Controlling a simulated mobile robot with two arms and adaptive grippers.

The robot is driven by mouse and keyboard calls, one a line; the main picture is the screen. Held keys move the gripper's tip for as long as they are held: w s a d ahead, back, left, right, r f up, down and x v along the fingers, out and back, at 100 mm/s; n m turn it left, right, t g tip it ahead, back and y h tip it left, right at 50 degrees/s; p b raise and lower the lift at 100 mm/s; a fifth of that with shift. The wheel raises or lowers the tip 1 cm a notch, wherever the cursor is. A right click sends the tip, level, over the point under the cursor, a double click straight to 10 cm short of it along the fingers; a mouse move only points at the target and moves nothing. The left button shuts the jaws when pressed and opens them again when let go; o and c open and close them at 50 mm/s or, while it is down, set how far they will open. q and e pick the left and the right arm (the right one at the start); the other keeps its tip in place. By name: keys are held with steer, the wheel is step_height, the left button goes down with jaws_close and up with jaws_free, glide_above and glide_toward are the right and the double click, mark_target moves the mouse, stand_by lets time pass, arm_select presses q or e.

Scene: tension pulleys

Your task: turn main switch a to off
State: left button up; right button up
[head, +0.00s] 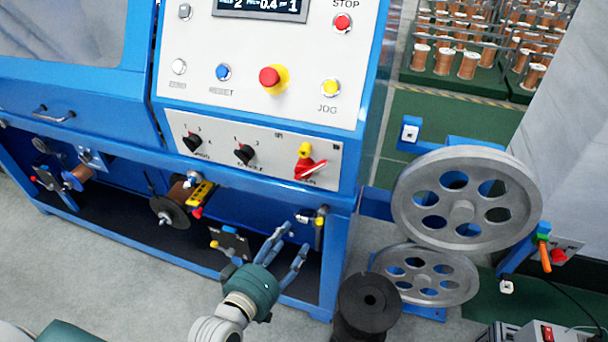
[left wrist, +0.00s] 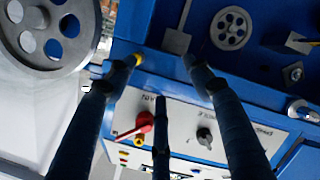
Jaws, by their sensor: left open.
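The main switch (head: 310,169) is a red rotary handle at the lower right of the grey control panel, below a yellow part. Its handle lies at a slant, its end toward the upper right; its printed label is too small to read surely. It also shows in the left wrist view (left wrist: 145,122), beyond the fingers. My left gripper (head: 288,242) is open and empty, in front of the machine's lower frame, below the switch and apart from it. Its fingers also show in the left wrist view (left wrist: 160,75). My right gripper is not in view.
Two black knobs (head: 244,154) sit left of the switch. A red and yellow emergency button (head: 270,77) is above. A large grey pulley wheel (head: 462,212) stands to the right, and a black spool (head: 368,300) is near my left gripper. Yellow-tipped parts (head: 320,215) stick out below the panel.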

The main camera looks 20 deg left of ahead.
mark_target(299, 176)
arm_select(q)
step_height(299, 176, up, 14)
steer(key=a+n+t, duration=0.1)
steer(key=n+t, duration=0.1)
steer(key=t, duration=0.1)
steer(key=w, duration=0.3)
steer(key=w+p, duration=0.1)
steer(key=w, duration=0.2)
steer(key=w+d, duration=0.1)
steer(key=w, duration=0.2)
steer(key=shift+w+d+f, duration=0.1)
steer(key=shift+f, duration=0.1)
steer(key=shift+w+f, duration=0.1)
steer(key=shift+w, duration=0.35)
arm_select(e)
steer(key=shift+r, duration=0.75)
arm_select(q)
jaws_close()
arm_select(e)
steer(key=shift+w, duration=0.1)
